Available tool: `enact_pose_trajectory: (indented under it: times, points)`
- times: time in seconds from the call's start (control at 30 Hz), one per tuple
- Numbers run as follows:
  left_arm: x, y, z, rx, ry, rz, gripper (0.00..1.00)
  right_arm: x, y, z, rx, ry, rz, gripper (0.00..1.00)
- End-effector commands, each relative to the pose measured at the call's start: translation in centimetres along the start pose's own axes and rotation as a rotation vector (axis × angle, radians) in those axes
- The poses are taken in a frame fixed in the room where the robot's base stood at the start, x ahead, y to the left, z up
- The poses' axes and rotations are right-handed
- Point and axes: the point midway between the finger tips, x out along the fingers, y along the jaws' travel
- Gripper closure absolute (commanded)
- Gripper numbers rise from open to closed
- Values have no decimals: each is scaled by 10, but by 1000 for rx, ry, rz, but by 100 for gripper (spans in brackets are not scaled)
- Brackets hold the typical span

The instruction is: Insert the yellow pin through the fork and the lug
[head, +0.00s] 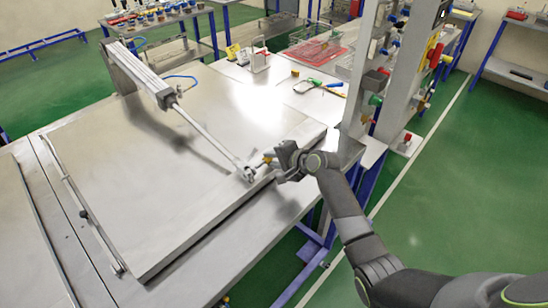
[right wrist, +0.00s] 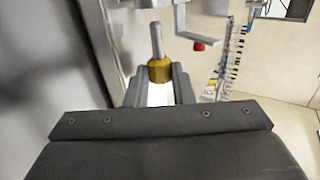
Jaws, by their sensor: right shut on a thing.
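The yellow pin (right wrist: 159,72) has a brass-coloured head and a thin steel shank. My right gripper (right wrist: 160,88) is shut on its head, and the shank points away from the fingers. In the head view my right gripper (head: 273,159) is at the lid's right edge, with a bit of the yellow pin (head: 266,156) showing at the fingertips. The fork (head: 248,174) at the end of the cylinder rod lies just left of the pin, at the lid's edge. The lug at the fork is too small to make out clearly. My left gripper is not in view.
The large metal lid (head: 130,190) lies on the bench. The pneumatic cylinder (head: 138,73) slopes down across it, with its rod (head: 205,133) reaching the fork. An upright post with valves (head: 365,90) stands behind my right gripper. Tools and a red tray (head: 315,52) lie further back.

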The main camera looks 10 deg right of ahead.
Motion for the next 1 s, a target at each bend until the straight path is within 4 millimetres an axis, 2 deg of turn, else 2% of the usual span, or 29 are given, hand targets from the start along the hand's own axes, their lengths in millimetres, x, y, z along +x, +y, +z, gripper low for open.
enact_pose_trajectory:
  times: [1.0]
  points:
    - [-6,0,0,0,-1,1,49,-1,0,0,1,0,0,98]
